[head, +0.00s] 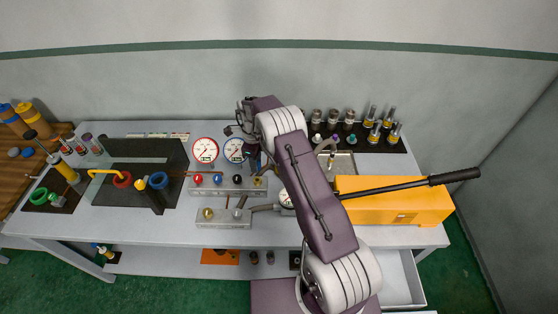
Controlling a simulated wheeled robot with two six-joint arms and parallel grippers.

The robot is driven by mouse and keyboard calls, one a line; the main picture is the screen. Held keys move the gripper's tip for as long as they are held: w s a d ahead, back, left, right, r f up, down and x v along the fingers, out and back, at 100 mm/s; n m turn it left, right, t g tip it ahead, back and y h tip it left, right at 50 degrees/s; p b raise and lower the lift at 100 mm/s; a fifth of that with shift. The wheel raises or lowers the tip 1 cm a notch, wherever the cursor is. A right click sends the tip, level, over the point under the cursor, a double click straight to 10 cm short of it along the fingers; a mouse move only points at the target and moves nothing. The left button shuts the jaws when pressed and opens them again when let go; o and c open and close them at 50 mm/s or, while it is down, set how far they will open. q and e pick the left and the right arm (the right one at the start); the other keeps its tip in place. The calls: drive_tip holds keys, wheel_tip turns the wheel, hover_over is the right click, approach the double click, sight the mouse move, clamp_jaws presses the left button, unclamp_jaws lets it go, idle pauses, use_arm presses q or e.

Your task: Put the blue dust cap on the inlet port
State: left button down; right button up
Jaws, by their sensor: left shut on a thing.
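My left gripper (250,150) is over the back middle of the bench, beside the right one of two white dial gauges. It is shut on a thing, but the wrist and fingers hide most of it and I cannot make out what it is. A small blue cap-like knob (217,179) sits on a grey block (228,191), between a red one and a black one. A blue ring (158,180) is at a dark post on the left. Which of these is the dust cap is unclear. The inlet port cannot be told apart. My right gripper is not in view.
An orange box (395,203) with a long black-handled lever (452,177) fills the bench's right side. A lower grey block (223,218) has brass fittings. Several cylinders stand on a dark mat (395,145) at the back right. A red ring (122,179) is at left.

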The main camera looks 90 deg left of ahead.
use_arm(q)
drive_tip(key=f, duration=0.1)
drive_tip(key=f+b, duration=0.1)
drive_tip(key=f, duration=0.1)
drive_tip(key=f+b, duration=0.1)
drive_tip(key=shift+s+f, duration=0.2)
drive_tip(key=shift+s, duration=0.15)
drive_tip(key=shift+f+b, duration=0.25)
drive_tip(key=shift+b, duration=0.15)
drive_tip(key=shift+w, duration=0.2)
drive_tip(key=shift+s, duration=0.1)
drive_tip(key=shift+f+b, duration=0.95)
drive_tip(key=shift+f, duration=0.45)
idle(0.4)
